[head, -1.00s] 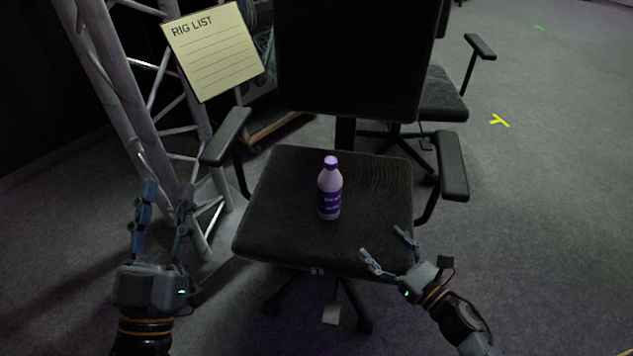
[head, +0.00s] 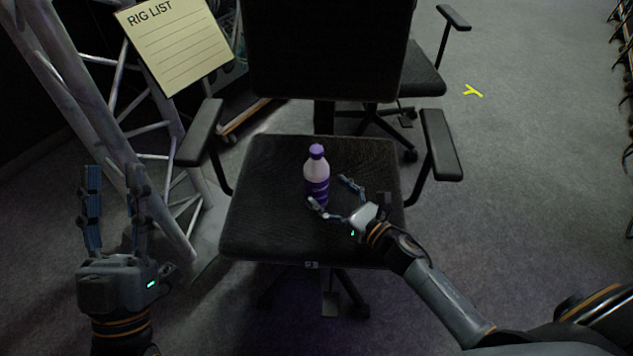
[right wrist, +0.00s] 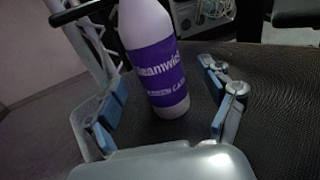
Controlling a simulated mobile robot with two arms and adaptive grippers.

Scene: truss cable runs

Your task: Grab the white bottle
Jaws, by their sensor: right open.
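The white bottle (head: 317,172) has a purple cap and a purple label and stands upright on the seat of a dark office chair (head: 262,215). In the right wrist view the bottle (right wrist: 160,62) stands just ahead of and partly between my fingers, with its top cut off by the frame. My right gripper (head: 333,195) is open and empty, low over the seat to the right of the bottle; its fingers also show in the right wrist view (right wrist: 168,98). My left gripper (head: 114,178) is open and empty, left of the chair and well away from the bottle.
Armrests (head: 200,132) and (head: 441,145) flank the seat, and the backrest (head: 330,55) rises behind the bottle. A metal truss (head: 110,120) with a rig list sheet (head: 178,45) stands at the left. Another chair (head: 425,78) is behind.

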